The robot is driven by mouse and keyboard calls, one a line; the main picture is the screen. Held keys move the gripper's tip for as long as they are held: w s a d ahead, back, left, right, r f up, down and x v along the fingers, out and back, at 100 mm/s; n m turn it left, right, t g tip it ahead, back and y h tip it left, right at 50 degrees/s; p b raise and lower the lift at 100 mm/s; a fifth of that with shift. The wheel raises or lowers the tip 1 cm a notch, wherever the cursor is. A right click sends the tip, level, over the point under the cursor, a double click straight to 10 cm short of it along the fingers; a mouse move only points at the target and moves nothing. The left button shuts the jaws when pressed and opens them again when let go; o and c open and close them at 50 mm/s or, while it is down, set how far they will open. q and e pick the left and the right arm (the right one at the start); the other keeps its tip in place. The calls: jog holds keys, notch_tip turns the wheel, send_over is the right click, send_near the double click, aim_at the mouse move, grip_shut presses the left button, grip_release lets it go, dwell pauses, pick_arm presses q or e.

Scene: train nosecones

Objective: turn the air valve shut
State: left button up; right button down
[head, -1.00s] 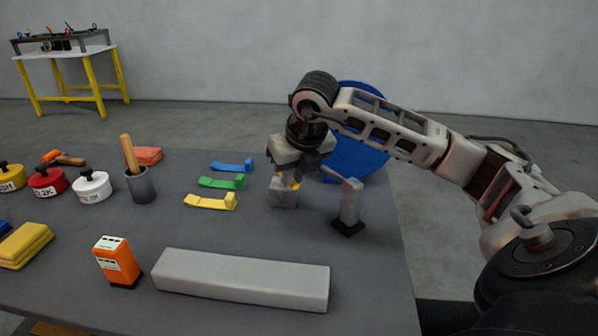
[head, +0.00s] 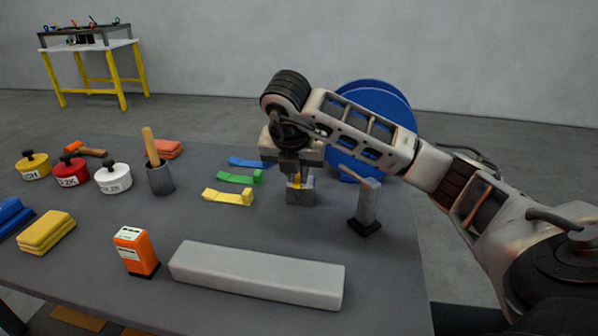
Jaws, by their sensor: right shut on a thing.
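The air valve (head: 300,195) is a small grey block on the table with a yellow handle (head: 296,180) on top. My right gripper (head: 296,178) points down over the valve and is shut on the yellow handle; the fingers hide part of it. How far the handle is turned is hard to tell. My left gripper is not in view.
A grey post with a side arm (head: 368,205) stands right of the valve, with a blue reel (head: 375,105) behind. Blue, green and yellow (head: 228,197) pieces lie to the left.

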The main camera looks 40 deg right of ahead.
dwell(0.4)
jog(key=c, duration=1.4)
grip_release()
